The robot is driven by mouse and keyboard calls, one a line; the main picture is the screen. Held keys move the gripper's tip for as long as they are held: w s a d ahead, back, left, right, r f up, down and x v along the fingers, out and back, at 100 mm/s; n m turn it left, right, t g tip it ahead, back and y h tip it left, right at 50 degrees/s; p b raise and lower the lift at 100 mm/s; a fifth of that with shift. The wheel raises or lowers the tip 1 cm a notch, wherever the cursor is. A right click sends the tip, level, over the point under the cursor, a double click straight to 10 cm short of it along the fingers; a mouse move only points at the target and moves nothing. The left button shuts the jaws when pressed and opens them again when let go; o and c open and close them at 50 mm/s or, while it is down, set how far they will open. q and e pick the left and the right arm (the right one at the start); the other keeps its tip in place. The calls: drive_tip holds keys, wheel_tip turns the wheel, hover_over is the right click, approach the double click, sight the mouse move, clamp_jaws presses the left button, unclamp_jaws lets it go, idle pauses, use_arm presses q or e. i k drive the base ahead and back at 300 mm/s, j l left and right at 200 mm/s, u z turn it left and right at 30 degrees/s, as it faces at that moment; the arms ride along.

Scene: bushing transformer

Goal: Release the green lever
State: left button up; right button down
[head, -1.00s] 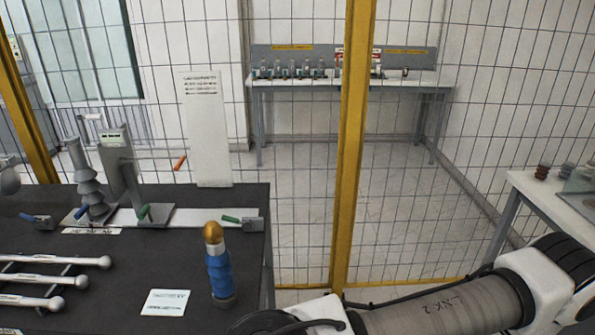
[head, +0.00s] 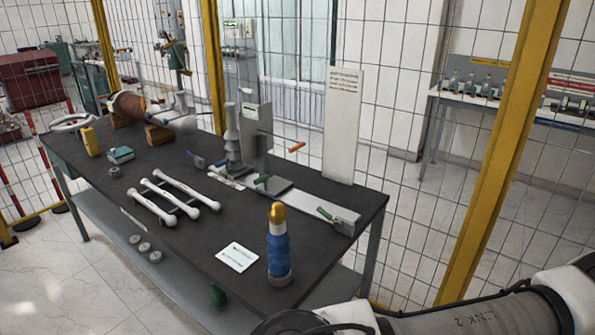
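Two green levers show on the grey fixture on the dark workbench (head: 330,255). One green lever (head: 325,213) is on the flat plate near the bench's right end. The other green lever (head: 262,179) is at the foot of the upright grey bracket (head: 257,135). An orange-handled lever (head: 297,147) sticks out to the right of the bracket. A blue lever (head: 197,161) is left of the ribbed grey insulator (head: 233,145). Neither of my grippers is in view; part of my arm crosses the lower right.
A blue bushing with a gold top (head: 279,250) stands near the bench's front, beside a white card (head: 237,257). Several white rods (head: 173,195) lie to the left. A white panel (head: 342,125) stands behind the fixture. A yellow-framed mesh fence (head: 500,150) is behind the bench.

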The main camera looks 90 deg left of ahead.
sight(337, 223)
drive_tip(key=i+u, duration=0.1)
drive_tip(key=u, duration=0.35)
drive_tip(key=i+u, duration=0.15)
drive_tip(key=u, duration=0.35)
drive_tip(key=i+u, duration=0.15)
drive_tip(key=u, duration=0.3)
drive_tip(key=i+u, duration=0.1)
drive_tip(key=u, duration=0.35)
drive_tip(key=i+l+u, duration=0.1)
drive_tip(key=u, duration=0.4)
drive_tip(key=l+u, duration=0.2)
drive_tip(key=u, duration=0.25)
drive_tip(key=i+l+u, duration=0.1)
drive_tip(key=u, duration=0.35)
drive_tip(key=i+l+u, duration=0.15)
drive_tip(key=l+u, duration=0.2)
drive_tip(key=i+l+u, duration=0.1)
drive_tip(key=l+u, duration=0.3)
drive_tip(key=j, duration=0.1)
